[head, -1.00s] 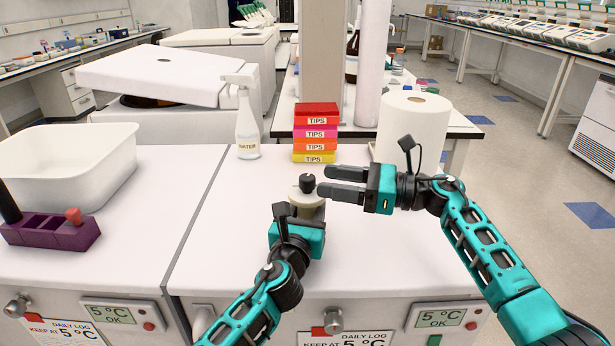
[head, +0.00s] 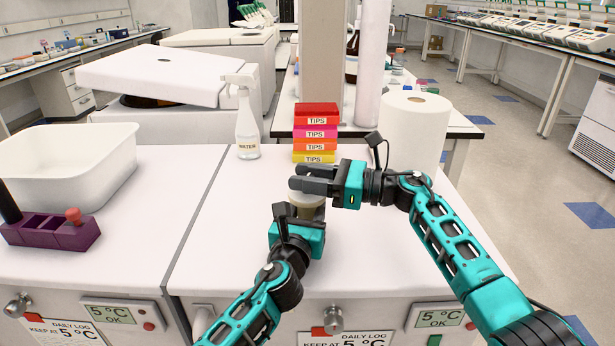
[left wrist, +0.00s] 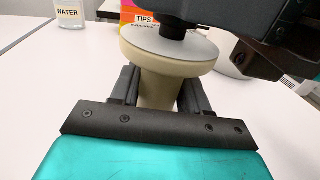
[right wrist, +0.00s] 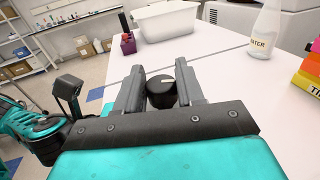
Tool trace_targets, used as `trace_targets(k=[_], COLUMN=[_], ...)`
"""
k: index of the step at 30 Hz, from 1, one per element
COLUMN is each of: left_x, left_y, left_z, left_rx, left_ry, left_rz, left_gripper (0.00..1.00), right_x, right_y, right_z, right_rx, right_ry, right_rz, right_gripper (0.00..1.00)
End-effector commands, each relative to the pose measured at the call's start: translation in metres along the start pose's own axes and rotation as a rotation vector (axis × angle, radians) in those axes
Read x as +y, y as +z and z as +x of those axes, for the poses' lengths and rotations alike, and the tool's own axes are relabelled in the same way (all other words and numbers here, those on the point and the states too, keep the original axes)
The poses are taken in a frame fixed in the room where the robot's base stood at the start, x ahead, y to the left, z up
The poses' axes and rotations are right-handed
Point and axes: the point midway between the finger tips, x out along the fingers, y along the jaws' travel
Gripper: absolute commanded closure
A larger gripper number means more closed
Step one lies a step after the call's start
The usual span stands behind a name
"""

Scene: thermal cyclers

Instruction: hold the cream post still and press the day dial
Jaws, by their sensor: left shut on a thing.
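The cream post (head: 308,212) stands upright on the white worktop, with a wide round top in the left wrist view (left wrist: 150,62). My left gripper (left wrist: 156,88) is shut on its stem below that top. It also shows in the head view (head: 298,235). The day dial (right wrist: 161,94) is a black knob with a pale mark, on top of the post. My right gripper (right wrist: 160,88) is open, with a finger on each side of the dial; I cannot tell whether they touch it. In the head view my right gripper (head: 312,180) hides the dial.
Behind the post stand stacked TIPS boxes (head: 315,134), a WATER bottle (head: 247,130) and a white paper roll (head: 412,130). A purple rack (head: 50,232) and white tub (head: 75,165) are at the left.

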Motion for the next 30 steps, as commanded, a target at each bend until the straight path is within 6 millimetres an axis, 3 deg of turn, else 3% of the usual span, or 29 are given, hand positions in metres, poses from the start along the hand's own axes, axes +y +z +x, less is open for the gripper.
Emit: trace_targets(k=[7,13,30], left_x=[0.0002,0.0003,-0.0001], left_y=[-0.0005,-0.0006,-0.0005], left_z=[-0.0001,-0.0001,-0.0002], left_rx=[0.001,0.001,0.000], left_ry=[0.001,0.001,0.000], left_rz=[0.000,0.000,0.002], left_gripper=[0.90,0.90,0.90], right_x=[0.0000,0.0001,-0.0008], right_y=[-0.0003,-0.0020,-0.0028], right_z=[-0.0003,-0.0005,-0.0014], right_rx=[0.000,0.006,0.009], right_ry=[0.000,-0.036,-0.383], right_rz=[0.000,-0.001,-0.002], right_gripper=[0.93,0.94,0.94])
